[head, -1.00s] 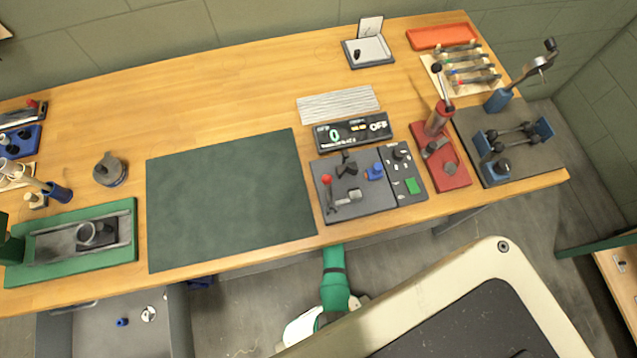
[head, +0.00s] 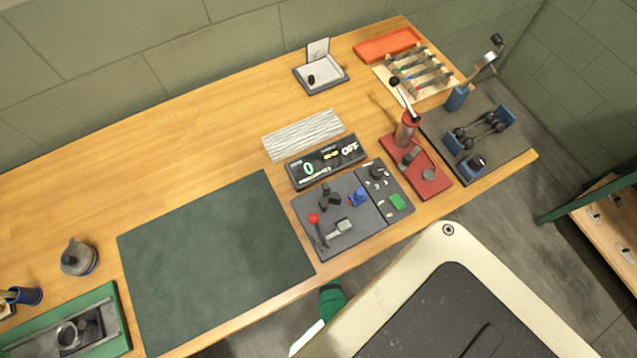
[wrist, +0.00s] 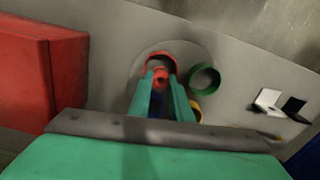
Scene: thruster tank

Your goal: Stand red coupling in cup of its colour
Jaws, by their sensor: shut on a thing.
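In the wrist view my gripper (wrist: 162,88) has its two green fingers closed on a small red piece (wrist: 160,75), which I take to be the red coupling. Most of it is hidden between the fingers. An open red cup (wrist: 159,57) is right at the fingertips, its far rim showing behind the red piece. The piece overlaps the cup in the picture; I cannot tell whether it is inside or above it. In the head view only part of my green arm shows, below the bench edge; the gripper, coupling and cup are not visible there.
In the wrist view a green cup (wrist: 204,79) stands right of the red one, with a partly hidden yellow cup (wrist: 195,109) below it. A large red box (wrist: 45,75) is at left. White and black pieces (wrist: 268,99) lie at right on the grey surface.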

